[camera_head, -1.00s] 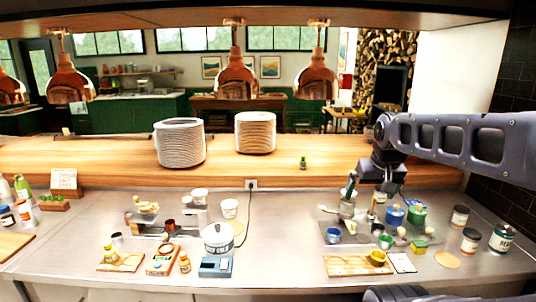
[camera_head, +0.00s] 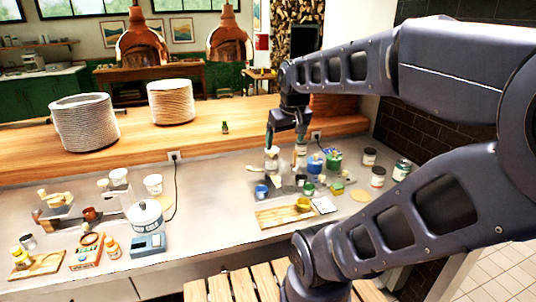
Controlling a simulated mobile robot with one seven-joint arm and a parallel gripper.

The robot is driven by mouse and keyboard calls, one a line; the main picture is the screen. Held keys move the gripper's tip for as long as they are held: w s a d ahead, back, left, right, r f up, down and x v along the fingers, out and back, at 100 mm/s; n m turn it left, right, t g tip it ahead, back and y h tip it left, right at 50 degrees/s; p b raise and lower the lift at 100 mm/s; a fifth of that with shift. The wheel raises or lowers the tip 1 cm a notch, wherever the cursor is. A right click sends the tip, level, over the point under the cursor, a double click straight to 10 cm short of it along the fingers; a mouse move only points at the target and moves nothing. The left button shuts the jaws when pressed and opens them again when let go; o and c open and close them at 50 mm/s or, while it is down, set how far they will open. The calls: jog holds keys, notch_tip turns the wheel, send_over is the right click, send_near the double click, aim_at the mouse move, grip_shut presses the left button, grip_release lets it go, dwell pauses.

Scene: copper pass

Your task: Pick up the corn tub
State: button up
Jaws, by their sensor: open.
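My gripper (camera_head: 287,138) is open, pointing down at the back of the right-hand group of items on the steel counter. Its teal fingertips are close to a white container (camera_head: 271,157) and a pale tub (camera_head: 300,150); I cannot tell if they touch. The labels are too small to read, so I cannot tell for sure which one is the corn tub.
Blue (camera_head: 315,163) and green (camera_head: 333,158) containers crowd the gripper's right side. A board with a yellow bowl (camera_head: 304,204) lies in front. Plate stacks (camera_head: 84,122) stand on the wooden ledge. The counter between the two groups is mostly clear.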

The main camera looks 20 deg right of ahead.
jog(key=w+d+f+n+g, duration=0.15)
jog(key=w+n, duration=0.25)
jog(key=w, duration=0.8)
jog(key=w+d+f+n+g, duration=0.1)
jog(key=w+d+n, duration=0.3)
jog(key=w, duration=0.8)
jog(key=w+d+f+n, duration=0.1)
jog(key=w+f+n, duration=0.1)
jog(key=w+f, duration=0.3)
jog(key=w+d+f+n+g, duration=0.1)
jog(key=w+f+n, duration=0.2)
jog(key=w+f, duration=0.2)
jog(key=w+d+f+n+h, duration=0.1)
jog(key=w+f+n, duration=0.2)
jog(key=w+f, duration=0.3)
jog(key=shift+w+d+g, duration=0.2)
jog(key=shift+w, duration=0.45)
jog(key=shift+w+d+g, duration=0.15)
jog(key=shift+w+d, duration=0.05)
jog(key=shift+w, duration=0.4)
jog(key=shift+w+d+f+n, duration=0.15)
jog(key=shift+f+n, duration=0.15)
jog(key=shift+f, duration=0.15)
jog(key=f, duration=0.3)
jog(key=d+f, duration=0.1)
jog(key=f, duration=0.6)
jog(key=shift+d, duration=0.15)
jog(key=c, duration=1.1)
